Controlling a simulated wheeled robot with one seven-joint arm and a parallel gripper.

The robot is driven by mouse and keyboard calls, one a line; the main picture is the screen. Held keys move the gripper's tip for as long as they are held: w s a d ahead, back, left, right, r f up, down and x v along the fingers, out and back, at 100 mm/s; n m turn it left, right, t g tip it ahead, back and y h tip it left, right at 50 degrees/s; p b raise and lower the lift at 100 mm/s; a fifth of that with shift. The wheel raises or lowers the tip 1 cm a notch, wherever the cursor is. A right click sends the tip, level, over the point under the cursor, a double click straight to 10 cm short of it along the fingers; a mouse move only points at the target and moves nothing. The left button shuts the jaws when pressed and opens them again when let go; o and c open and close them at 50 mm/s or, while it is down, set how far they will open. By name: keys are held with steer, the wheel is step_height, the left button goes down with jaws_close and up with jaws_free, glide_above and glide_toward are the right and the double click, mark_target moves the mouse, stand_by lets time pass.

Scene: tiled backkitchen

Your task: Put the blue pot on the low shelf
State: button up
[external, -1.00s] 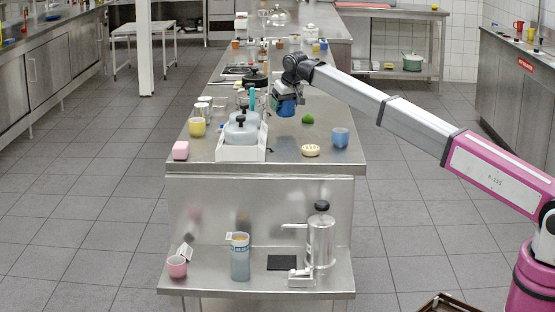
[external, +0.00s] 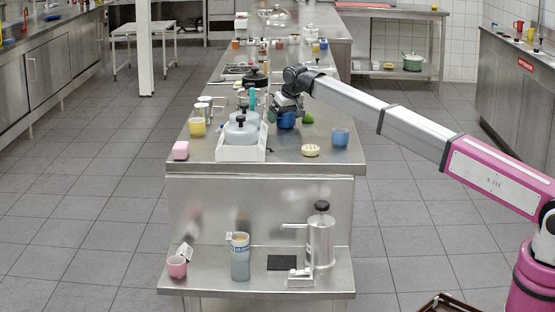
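The blue pot (external: 286,121) is under my gripper (external: 287,109), low over the steel counter (external: 285,172) or touching it; I cannot tell which. My gripper points down and looks shut on the pot, though its fingertips are too small to make out. The low shelf (external: 208,283) is the steel ledge at the front end of the counter, below the top. It carries a pink cup (external: 177,267), a blue-grey container (external: 240,260), a metal pump dispenser (external: 320,240) and a black mat (external: 281,262).
A blue cup (external: 340,137), a pale round item (external: 311,150) and a green item (external: 307,118) are right of the pot. The shelf has bare patches.

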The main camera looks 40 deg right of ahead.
steer(key=shift+r, duration=0.1)
steer(key=v, duration=1.2)
steer(key=n, duration=0.1)
steer(key=n+y, duration=0.1)
steer(key=d+n, duration=0.1)
steer(key=shift+w+f+n, duration=0.3)
steer(key=shift+w+f, duration=0.05)
steer(key=shift+w, duration=0.05)
steer(key=n, duration=0.1)
steer(key=n+y, duration=0.1)
steer(key=d+n, duration=0.1)
steer(key=shift+w+f+n+y, duration=0.3)
steer(key=x, duration=0.5)
steer(key=shift+f, duration=0.3)
steer(key=shift+s+f+x, duration=0.1)
steer(key=shift+s+x, duration=0.1)
steer(key=shift+x, duration=0.7)
steer(key=shift+s+f+x, duration=0.1)
steer(key=shift+s+x, duration=0.1)
steer(key=shift+x, duration=0.65)
steer(key=shift+s+f+x, duration=0.1)
steer(key=shift+s+x, duration=0.05)
steer(key=shift+x, duration=0.75)
steer(key=shift+r, duration=0.1)
